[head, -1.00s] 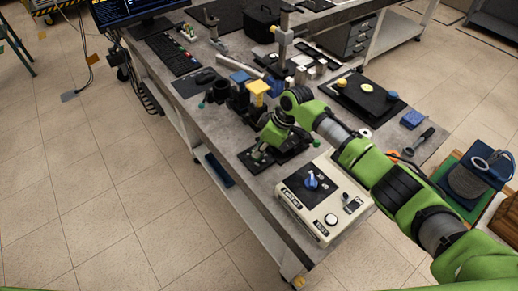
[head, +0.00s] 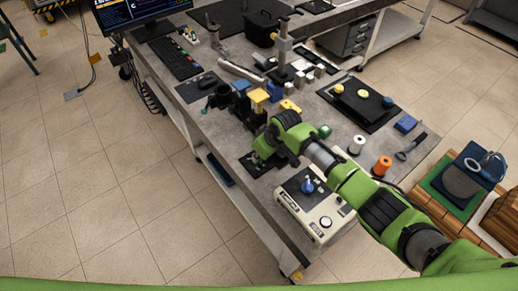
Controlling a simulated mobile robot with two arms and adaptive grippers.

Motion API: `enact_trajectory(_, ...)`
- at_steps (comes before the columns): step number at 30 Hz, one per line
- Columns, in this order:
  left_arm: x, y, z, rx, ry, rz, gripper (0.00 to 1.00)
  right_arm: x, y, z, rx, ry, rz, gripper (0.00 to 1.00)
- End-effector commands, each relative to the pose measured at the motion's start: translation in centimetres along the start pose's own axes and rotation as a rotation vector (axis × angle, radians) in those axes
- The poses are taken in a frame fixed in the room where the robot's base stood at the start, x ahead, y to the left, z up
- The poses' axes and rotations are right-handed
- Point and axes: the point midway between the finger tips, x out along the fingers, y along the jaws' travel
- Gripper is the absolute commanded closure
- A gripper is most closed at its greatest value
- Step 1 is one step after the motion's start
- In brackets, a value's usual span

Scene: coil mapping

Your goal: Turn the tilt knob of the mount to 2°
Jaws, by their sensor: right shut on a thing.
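My right gripper (head: 262,157) is at the near side of the table, low over a small black base plate (head: 247,163). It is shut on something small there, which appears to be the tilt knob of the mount. The wrist and fingers cover most of the mount, so the knob's scale and its angle cannot be read. My left gripper is not in view.
A cream control box (head: 325,220) with a blue knob (head: 307,186) stands close on the right. Black holders with a yellow block (head: 259,95) stand behind the gripper. A white spool (head: 356,144) and an orange spool (head: 382,165) stand to the right.

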Motion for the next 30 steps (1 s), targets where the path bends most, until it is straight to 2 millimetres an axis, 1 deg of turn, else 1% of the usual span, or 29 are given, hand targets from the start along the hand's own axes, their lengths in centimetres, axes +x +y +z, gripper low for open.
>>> enact_trajectory(1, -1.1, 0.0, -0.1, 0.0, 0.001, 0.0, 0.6, -0.5, -0.2, -0.2, 0.037, -0.001, 0.012, 1.0)
enact_trajectory(10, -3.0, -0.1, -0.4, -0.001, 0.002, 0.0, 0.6, -0.2, -0.3, -0.1, 0.239, -0.001, 0.098, 1.0)
enact_trajectory(19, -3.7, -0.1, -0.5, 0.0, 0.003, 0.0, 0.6, -0.1, -0.3, -0.1, 0.348, 0.0, 0.142, 1.0)
enact_trajectory(30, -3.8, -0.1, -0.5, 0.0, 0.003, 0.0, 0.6, 0.0, -0.2, -0.1, 0.373, 0.001, 0.154, 1.0)
